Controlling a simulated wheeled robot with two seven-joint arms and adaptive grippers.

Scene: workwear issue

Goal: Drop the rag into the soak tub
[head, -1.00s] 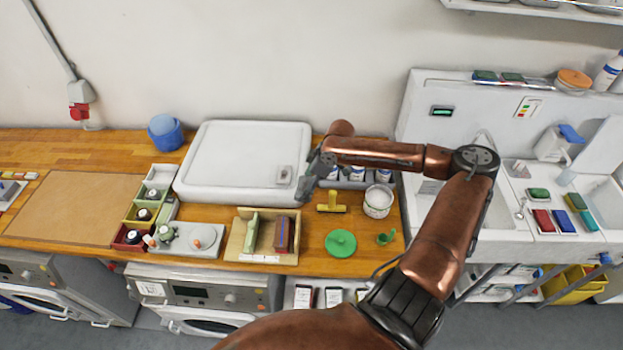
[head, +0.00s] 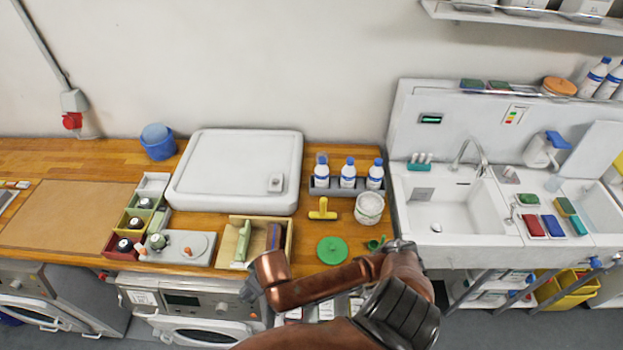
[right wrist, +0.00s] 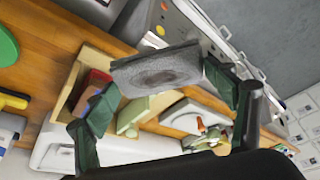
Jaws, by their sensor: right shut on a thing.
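My right gripper (right wrist: 160,84) is shut on a grey, cloth-textured piece, the rag (right wrist: 158,66), which spans between the two fingers in the right wrist view. In the head view this gripper (head: 252,289) is low, at the counter's front edge by the wooden box; the rag is hard to make out there. A white round tub (head: 369,211), which looks like the soak tub, stands on the counter to the right, apart from the gripper. Its opening faces up. My left gripper is out of view.
The wooden box (head: 284,225) holds a green piece and blue and red pieces. A green lid (head: 332,250), yellow tool (head: 323,209) and small green cup (head: 375,243) lie near the tub. Bottles (head: 348,173) stand behind. The sink (head: 440,215) is at right.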

